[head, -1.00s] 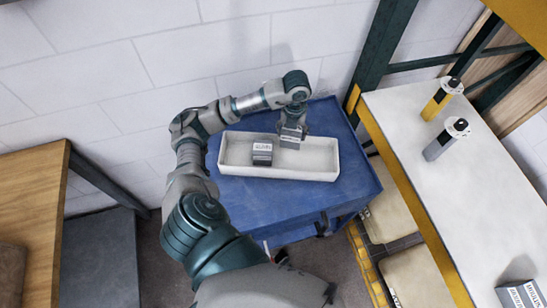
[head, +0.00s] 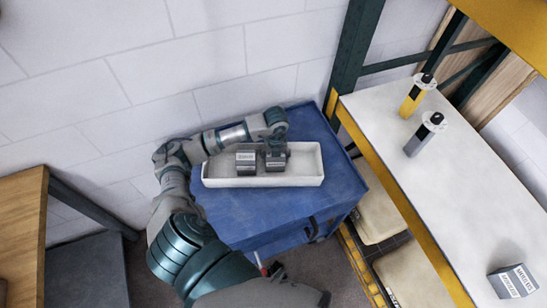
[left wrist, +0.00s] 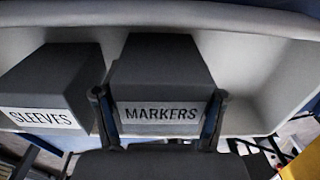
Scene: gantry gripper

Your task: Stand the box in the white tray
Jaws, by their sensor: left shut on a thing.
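The white tray (head: 312,172) lies on a blue cart top, and its pale inside wall (left wrist: 255,55) shows in the left wrist view. My left gripper (head: 275,150) is down at the tray, right of centre. In the left wrist view its fingers (left wrist: 158,108) are shut on a dark grey box (left wrist: 160,65) labelled MARKERS. The box looks upright and inside the tray; whether its base touches the floor is hard to tell. A second grey box (head: 246,162), labelled SLEEVES in the left wrist view (left wrist: 55,85), stands just to its left. My right gripper is not in view.
The blue cart (head: 260,215) has bare room in front of the tray. A white-topped table (head: 430,170) at the right carries a yellow item (head: 411,103), a grey item (head: 418,140) and a labelled box (head: 513,281). A brick wall stands behind the cart.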

